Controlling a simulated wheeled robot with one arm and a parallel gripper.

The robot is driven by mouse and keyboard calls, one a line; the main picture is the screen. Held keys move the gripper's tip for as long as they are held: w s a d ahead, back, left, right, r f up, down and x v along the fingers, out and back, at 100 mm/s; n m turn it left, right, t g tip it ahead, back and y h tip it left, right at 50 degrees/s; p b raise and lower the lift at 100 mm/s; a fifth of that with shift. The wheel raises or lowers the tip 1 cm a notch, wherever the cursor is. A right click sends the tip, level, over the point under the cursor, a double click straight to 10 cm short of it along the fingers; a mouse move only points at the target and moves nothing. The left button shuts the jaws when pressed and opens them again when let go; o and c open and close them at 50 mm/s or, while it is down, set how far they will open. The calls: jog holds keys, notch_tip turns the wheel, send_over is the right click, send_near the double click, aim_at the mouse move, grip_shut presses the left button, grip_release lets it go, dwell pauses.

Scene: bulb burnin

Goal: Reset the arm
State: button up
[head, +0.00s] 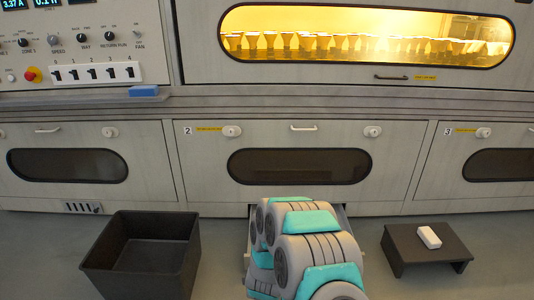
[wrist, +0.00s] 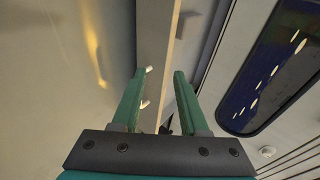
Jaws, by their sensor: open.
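My gripper (wrist: 164,78) shows in the wrist view with its two green fingers apart and nothing between them. Behind the fingers are a pale panel edge and small white pieces that I cannot identify. My grey and teal arm is folded at the bottom middle of the head view, and it hides the gripper there.
A black open bin (head: 190,262) stands on the floor at left, looking empty. A low dark stand (head: 408,246) at right holds a white block (head: 429,238). A lit upper window (head: 365,55) shows rows of bulbs. A blue item (head: 143,90) lies on the ledge.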

jog(key=s+a+r+n+g+y+p, duration=0.25)
jog(key=s+r+n, duration=0.3)
jog(key=r, duration=0.55)
jog(key=s+a+r+n+g+y+p, duration=0.15)
jog(key=s+r+n+g, duration=0.35)
jog(key=r, duration=0.7)
jog(key=s+d+r+n+g+p, duration=0.1)
jog(key=s+d+r, duration=0.4)
jog(key=s, duration=0.6)
jog(key=s+d+r+n+g+h+p, duration=0.1)
jog(key=s+d+r+n+g, duration=0.1)
jog(key=s+d+r+n, duration=0.2)
jog(key=s+d+r+n+g+h+p, duration=0.1)
jog(key=s+d+r, duration=0.5)
jog(key=s, duration=1.3)
notch_tip(320, 180, up, 3)
jog(key=shift+s+d+r+n+p, duration=0.15)
jog(key=shift+s+n+p, duration=0.35)
jog(key=shift+n, duration=0.65)
